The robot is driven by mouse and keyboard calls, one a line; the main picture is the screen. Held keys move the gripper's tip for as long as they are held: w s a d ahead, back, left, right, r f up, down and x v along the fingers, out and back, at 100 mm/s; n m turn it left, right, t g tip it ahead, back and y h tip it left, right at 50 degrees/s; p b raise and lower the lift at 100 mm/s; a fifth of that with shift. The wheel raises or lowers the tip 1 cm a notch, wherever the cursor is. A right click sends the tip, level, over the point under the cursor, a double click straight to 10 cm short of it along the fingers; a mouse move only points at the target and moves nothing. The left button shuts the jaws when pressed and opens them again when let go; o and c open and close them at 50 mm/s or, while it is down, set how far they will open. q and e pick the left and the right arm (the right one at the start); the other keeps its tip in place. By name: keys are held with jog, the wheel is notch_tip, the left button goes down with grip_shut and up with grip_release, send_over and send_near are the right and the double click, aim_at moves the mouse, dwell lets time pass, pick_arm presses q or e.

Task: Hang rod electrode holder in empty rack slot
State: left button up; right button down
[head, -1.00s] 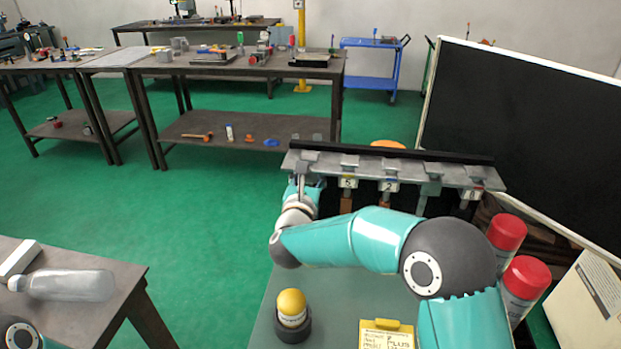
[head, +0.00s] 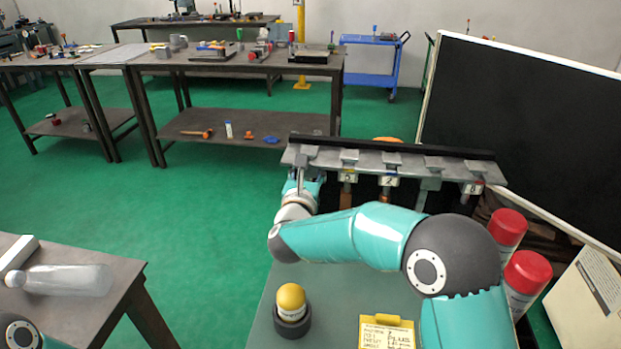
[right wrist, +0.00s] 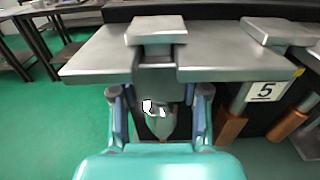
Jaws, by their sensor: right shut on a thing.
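The grey holder in my right gripper (right wrist: 160,108) shows in the right wrist view. Its flat metal head (right wrist: 155,31) is over the rack's leftmost slot, and its neck (right wrist: 155,65) passes down through the slot. The fingers are shut on its body (right wrist: 155,124) below the rack plate. I cannot tell whether the head rests on the plate. In the head view the rack (head: 404,165) stands along the back of the green table, and the gripper (head: 300,180) is under its left end. The holder's lower end is hidden. My left gripper is out of view.
Holders with copper-coloured rods hang along the rack, by tags such as 5 (right wrist: 266,91). On the green table are a yellow-topped item (head: 291,298) and a yellow clipboard card (head: 387,331). Red-capped cans (head: 507,228) stand at right. A bottle (head: 65,280) lies on the left table.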

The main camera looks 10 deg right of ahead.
jog(key=shift+r+b, duration=0.2)
jog(key=shift+b, duration=0.15)
dwell(0.5)
jog(key=c, duration=0.6)
grip_release()
jog(key=shift+s, duration=0.1)
jog(key=shift+o, duration=0.6)
jog(key=shift+f, duration=0.1)
